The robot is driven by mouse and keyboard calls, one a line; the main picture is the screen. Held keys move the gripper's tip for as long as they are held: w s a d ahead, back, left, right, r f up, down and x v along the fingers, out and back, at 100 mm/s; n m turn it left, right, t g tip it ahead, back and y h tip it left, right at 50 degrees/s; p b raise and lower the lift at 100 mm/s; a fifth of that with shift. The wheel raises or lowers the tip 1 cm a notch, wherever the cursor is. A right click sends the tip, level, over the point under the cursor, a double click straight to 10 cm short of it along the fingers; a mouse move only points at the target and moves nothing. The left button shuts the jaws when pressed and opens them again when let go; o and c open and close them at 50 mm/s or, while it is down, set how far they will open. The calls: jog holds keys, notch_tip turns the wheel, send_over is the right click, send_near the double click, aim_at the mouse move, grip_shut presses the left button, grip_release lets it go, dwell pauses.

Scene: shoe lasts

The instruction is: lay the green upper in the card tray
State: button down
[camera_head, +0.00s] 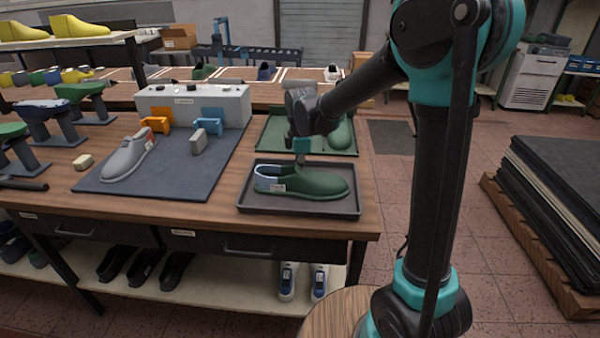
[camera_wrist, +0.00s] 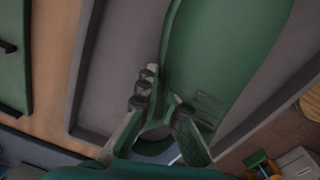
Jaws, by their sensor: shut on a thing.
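The green upper (camera_head: 318,184), shaped like a low shoe with a light blue inside at its heel end and a small white label, is within the outline of the grey card tray (camera_head: 300,208). Its toe points right. I cannot tell whether its sole touches the tray floor. My gripper (camera_head: 301,156) comes down from above and is shut on the upper near its opening. In the wrist view my gripper's fingers (camera_wrist: 165,108) close at the edge of the green upper (camera_wrist: 225,45), with the tray (camera_wrist: 115,60) beneath. The exact grip is partly hidden.
A green tray (camera_head: 273,137) with another green piece (camera_head: 341,134) lies just behind. Left is a dark mat (camera_head: 180,184) with a grey shoe (camera_head: 130,158), orange (camera_head: 158,123) and blue (camera_head: 208,125) holders. A grey control box (camera_head: 195,98) stands behind. The table's right edge is close.

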jog(key=shift+f, duration=0.2)
dwell(0.6)
jog(key=c, duration=1.6)
grip_release()
notch_tip(320, 180, up, 10)
